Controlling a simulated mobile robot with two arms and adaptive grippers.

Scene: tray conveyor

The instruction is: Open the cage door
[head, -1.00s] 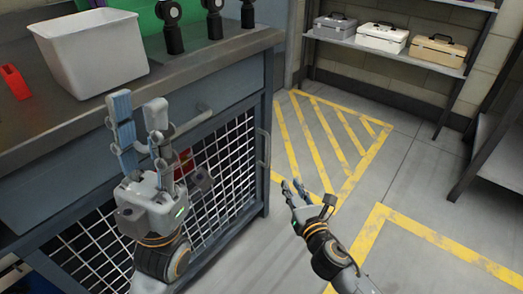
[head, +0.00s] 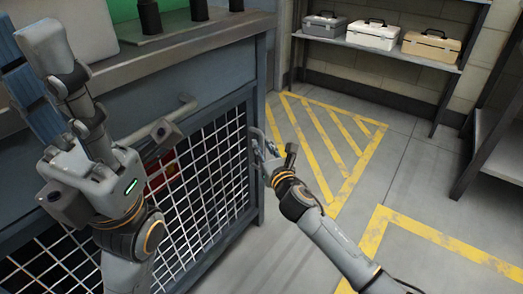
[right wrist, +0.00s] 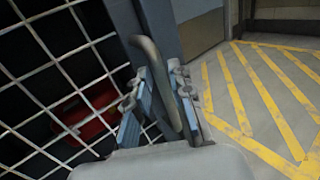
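The cage door (head: 205,165) is a white wire mesh in a blue-grey frame on the cabinet front, and it looks shut. Its upright grey handle (right wrist: 160,85) passes between the two blue fingers of my right gripper (right wrist: 155,82). The fingers are apart, with the handle nearer the right finger; I see no clear grip on it. In the head view my right gripper (head: 264,152) is at the door's right edge and partly hides the handle.
A red object (right wrist: 85,115) lies behind the mesh. A drawer bar (head: 165,118) runs above the door, with the worktop over it. Shelves with several toolboxes (head: 372,34) stand at the back. The floor with yellow markings (head: 325,140) right of the door is clear.

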